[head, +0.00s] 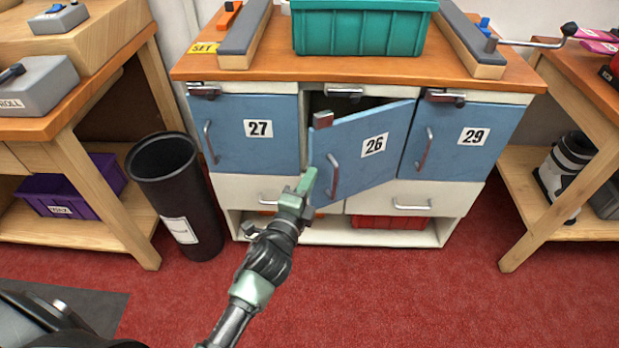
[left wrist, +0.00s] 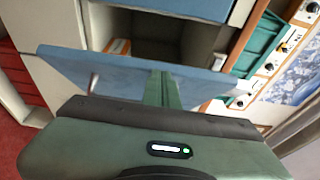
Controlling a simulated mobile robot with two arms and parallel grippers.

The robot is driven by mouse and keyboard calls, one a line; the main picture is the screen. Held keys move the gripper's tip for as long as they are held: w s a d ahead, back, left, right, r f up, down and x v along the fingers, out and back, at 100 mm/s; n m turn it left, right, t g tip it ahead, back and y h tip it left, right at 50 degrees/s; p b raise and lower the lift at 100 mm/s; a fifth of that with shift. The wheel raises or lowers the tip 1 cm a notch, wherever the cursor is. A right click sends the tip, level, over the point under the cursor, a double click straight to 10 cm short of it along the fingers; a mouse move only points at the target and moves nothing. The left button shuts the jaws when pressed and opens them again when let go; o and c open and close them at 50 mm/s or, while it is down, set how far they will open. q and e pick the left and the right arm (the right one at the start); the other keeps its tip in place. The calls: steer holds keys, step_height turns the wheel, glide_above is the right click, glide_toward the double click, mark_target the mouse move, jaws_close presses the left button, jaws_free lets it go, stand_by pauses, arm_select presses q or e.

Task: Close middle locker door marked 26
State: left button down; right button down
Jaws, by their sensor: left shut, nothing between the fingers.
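The middle locker door marked 26 (head: 362,152) is blue and stands partly open. Its left edge is swung out toward me and its right edge is at the cabinet. It has a curved metal handle (head: 332,176) near its left edge. My left gripper (head: 307,182) is shut and empty, just left of the door's free edge in the head view. In the left wrist view the door (left wrist: 110,72) crosses the picture and my green fingers (left wrist: 163,90) are against or very close to it; I cannot tell if they touch. My right gripper is not in view.
Doors 27 (head: 258,150) and 29 (head: 450,150) are shut on either side. A small box (left wrist: 118,47) shows inside the open locker. A black bin (head: 170,190) stands left of the cabinet (head: 490,98). A teal crate (head: 360,32) is on top. Red floor in front is clear.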

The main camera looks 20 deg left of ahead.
arm_select(q)
steer(key=shift+w, duration=0.1)
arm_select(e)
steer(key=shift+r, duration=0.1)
